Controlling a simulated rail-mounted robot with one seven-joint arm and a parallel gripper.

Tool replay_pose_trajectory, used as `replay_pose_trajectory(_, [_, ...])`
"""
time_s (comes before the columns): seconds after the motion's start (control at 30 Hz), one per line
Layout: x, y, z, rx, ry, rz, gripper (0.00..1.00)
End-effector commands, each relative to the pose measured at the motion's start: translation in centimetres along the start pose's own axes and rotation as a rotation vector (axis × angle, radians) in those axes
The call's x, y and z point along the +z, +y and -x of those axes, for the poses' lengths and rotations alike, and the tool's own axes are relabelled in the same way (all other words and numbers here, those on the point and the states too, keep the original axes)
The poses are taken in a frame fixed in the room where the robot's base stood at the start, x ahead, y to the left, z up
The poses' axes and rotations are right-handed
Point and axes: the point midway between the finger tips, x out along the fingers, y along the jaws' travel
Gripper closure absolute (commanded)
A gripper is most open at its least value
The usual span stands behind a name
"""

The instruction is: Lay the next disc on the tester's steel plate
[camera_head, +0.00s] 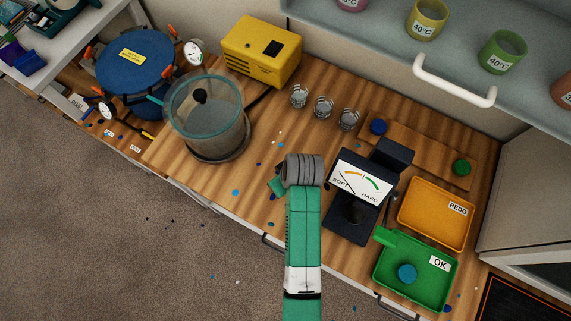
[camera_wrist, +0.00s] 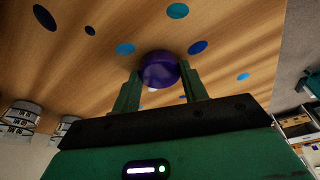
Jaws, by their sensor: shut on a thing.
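My gripper (camera_wrist: 160,84) is shut on a purple disc (camera_wrist: 159,67), held between its two green fingertips above the wooden bench in the wrist view. In the head view my gripper (camera_head: 276,186) is mostly hidden behind my wrist, left of the tester, and the held disc cannot be made out. The black tester (camera_head: 350,205) has a SOFT/HARD dial (camera_head: 361,182). A dark round part shows below the dial; its steel plate cannot be clearly made out. A blue disc (camera_head: 379,126) and a green disc (camera_head: 462,167) lie on a wooden board (camera_head: 420,148) behind the tester.
A green OK tray (camera_head: 388,279) holds a blue disc (camera_head: 407,272). An orange REDO tray (camera_head: 432,218) beside it looks empty. A clear pot (camera_head: 207,112), yellow box (camera_head: 262,52) and several metal cups (camera_head: 324,107) stand left and behind. Coloured spots dot the bench.

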Motion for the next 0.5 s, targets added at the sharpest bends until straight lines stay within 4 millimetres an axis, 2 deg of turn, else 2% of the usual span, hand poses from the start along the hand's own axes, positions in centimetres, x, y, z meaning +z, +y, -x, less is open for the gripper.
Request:
replay_pose_trajectory(0.27, [0.04, 0.01, -0.23, 0.001, 0.001, 0.000, 0.79])
replay_pose_trajectory(0.3, [0.03, 0.02, -0.17, 0.001, 0.001, 0.000, 0.51])
replay_pose_trajectory(0.4, [0.03, 0.02, -0.16, 0.001, 0.001, 0.000, 0.35])
replay_pose_trajectory(0.5, [0.03, 0.02, -0.15, 0.001, 0.001, 0.000, 0.35])
